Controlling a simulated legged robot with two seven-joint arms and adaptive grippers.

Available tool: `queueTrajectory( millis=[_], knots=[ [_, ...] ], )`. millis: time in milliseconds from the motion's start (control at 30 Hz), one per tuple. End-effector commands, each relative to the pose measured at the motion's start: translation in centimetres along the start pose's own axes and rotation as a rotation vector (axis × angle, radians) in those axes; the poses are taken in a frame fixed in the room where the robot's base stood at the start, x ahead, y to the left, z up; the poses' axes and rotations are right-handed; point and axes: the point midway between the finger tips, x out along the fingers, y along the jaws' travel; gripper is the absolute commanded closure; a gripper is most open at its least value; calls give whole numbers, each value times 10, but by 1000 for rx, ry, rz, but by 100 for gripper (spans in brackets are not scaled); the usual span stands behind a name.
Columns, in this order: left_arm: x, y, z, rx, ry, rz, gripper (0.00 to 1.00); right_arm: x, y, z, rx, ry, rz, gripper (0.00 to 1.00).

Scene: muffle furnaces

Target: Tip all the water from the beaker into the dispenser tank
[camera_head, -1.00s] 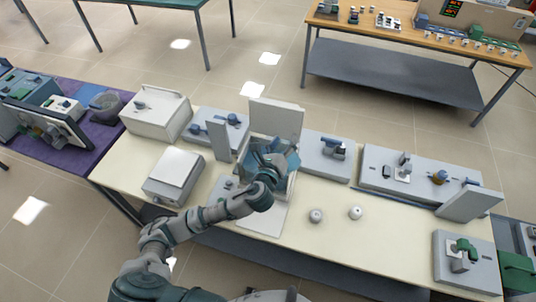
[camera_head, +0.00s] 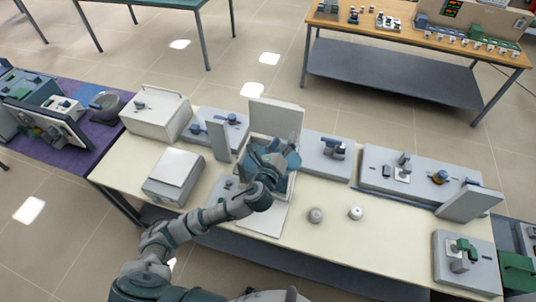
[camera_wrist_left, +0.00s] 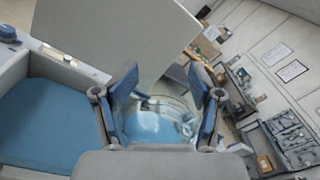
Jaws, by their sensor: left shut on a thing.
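My left gripper (camera_head: 268,158) is over the open dispenser tank (camera_head: 291,186) in the middle of the table. It is shut on a clear glass beaker (camera_wrist_left: 158,122), which sits between its two blue fingers in the left wrist view. Pale blue water shows in the beaker, and the beaker looks tilted. The tank's blue water (camera_wrist_left: 45,125) lies left of the fingers in the wrist view. The tank's white lid (camera_head: 275,118) stands raised behind it and also shows in the wrist view (camera_wrist_left: 120,35). In the head view the gripper largely hides the beaker. My right gripper is out of view.
A white box (camera_head: 157,112) and a smaller grey device (camera_head: 174,176) stand left of the tank. An upright panel (camera_head: 218,140) is close by. Two small round white objects (camera_head: 316,215) (camera_head: 356,212) lie to the right.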

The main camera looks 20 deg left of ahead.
Motion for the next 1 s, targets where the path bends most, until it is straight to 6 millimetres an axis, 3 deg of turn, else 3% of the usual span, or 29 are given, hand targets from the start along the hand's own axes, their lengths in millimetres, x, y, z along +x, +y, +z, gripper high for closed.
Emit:
queueTrajectory(
  millis=[1000],
  knots=[
    [0, 5, -1, -124, 0, 0, 85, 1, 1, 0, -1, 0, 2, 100]
  ],
)
